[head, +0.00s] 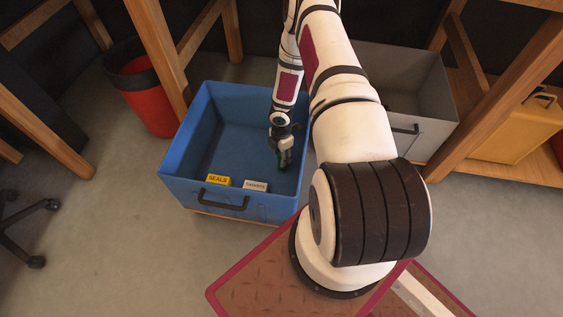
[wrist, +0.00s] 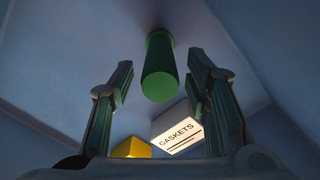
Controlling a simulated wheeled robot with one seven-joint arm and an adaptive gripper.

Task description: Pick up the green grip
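The green grip (wrist: 160,62) is a plain green cylinder in the upper middle of the wrist view, its round end towards the camera. My gripper (wrist: 160,80) is open, with one finger to each side of the grip and a visible gap on both sides. I cannot tell how deep the grip sits between the fingers. In the head view, my gripper (head: 285,160) reaches down inside the blue bin (head: 247,208). A little dark green shows by the fingers there, too small to tell apart from the finger pads.
A yellow box labelled SEALS (head: 218,180) and a white GASKETS box (head: 256,186) lie near the bin's front wall. Both also show low in the wrist view. Bin walls surround my gripper. A grey bin (head: 437,105), a red bin (head: 150,98) and wooden legs stand around.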

